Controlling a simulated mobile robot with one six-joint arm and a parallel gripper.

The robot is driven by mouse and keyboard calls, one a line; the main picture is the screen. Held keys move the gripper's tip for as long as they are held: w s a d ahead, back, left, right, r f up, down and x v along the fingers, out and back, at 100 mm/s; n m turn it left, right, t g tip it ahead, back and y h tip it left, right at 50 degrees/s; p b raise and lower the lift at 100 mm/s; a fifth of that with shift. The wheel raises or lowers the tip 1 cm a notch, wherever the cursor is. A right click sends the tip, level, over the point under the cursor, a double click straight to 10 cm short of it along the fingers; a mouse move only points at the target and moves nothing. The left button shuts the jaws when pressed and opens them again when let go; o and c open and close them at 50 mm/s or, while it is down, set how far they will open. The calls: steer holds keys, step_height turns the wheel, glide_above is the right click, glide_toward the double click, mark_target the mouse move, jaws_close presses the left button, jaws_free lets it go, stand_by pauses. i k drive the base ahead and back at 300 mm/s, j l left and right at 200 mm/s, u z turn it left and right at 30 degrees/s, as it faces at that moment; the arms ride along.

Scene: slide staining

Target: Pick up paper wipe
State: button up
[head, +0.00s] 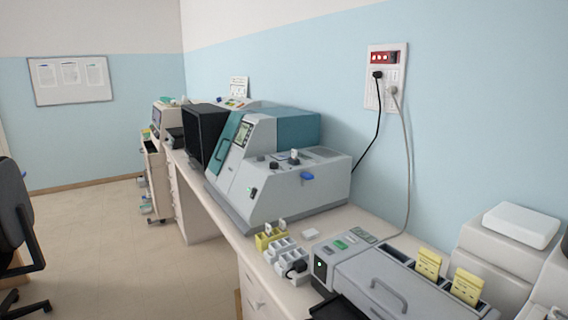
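A grey and teal machine (290,185) stands on the bench. In front are a yellow rack (268,239), a white rack (287,252) and a grey device (375,280) with yellow holders (467,286). Cables hang from the wall outlet (386,78). Floor at left is clear beside a dark chair (14,215).

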mark_target(311, 233)
steer(key=i+j+z, duration=0.15)
steer(key=i+j, duration=0.15)
steer(key=i+j+z, duration=0.15)
steer(key=i+j, duration=0.15)
steer(key=i+j+z, duration=0.15)
steer(key=j, duration=0.25)
steer(key=i+j+z, duration=0.15)
steer(key=i+j, duration=0.2)
steer(key=i+j+z, duration=0.1)
steer(key=i+j, duration=0.15)
steer(key=j, duration=0.25)
steer(key=i+j+z, duration=0.15)
steer(key=j, duration=0.3)
